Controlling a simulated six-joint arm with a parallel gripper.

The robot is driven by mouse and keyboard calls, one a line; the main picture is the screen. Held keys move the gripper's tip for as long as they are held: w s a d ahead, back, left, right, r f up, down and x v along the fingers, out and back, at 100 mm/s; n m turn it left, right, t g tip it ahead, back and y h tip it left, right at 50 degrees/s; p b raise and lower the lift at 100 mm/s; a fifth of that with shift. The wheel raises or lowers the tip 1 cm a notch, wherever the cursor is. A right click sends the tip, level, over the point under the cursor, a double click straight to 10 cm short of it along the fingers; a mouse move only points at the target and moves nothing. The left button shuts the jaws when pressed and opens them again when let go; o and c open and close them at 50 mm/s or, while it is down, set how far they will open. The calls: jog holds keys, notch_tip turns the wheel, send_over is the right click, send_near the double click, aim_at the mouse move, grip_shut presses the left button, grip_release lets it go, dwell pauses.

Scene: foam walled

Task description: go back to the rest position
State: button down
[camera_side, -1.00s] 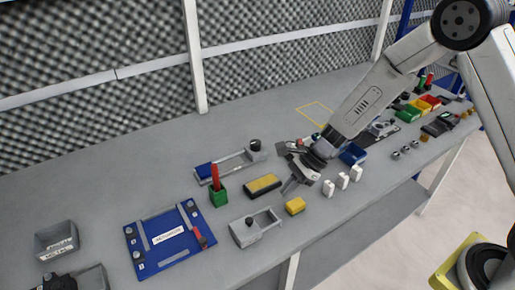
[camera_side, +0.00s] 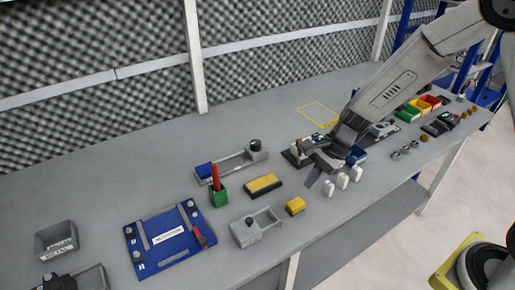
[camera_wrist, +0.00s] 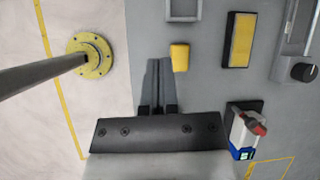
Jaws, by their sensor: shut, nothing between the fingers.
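My gripper (camera_side: 312,178) is shut and empty. In the wrist view the closed fingers (camera_wrist: 157,85) point up the picture, just left of the same yellow block (camera_wrist: 180,56), near the bench's edge. The gripper and forearm hide part of the bench behind them.
A black and yellow pad (camera_side: 263,186), a green holder with a red item (camera_side: 219,195), a grey open box (camera_side: 256,228) and a blue fixture board (camera_side: 165,240) lie to the left. Coloured bins (camera_side: 430,101) stand at the far right. The bench's back left is clear.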

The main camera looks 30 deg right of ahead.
jog(key=s+d+r+n+t+h, duration=0.1)
jog(key=s+d+r+n+h, duration=0.3)
jog(key=n, duration=1.2)
jog(key=shift+s+d+r+t+h, duration=0.3)
jog(key=shift+s+d+h, duration=0.8)
jog(key=shift+s+d, duration=1.7)
jog(key=shift+s+a+f, duration=0.1)
jog(key=shift+s+a, duration=0.2)
jog(key=shift+a, duration=0.1)
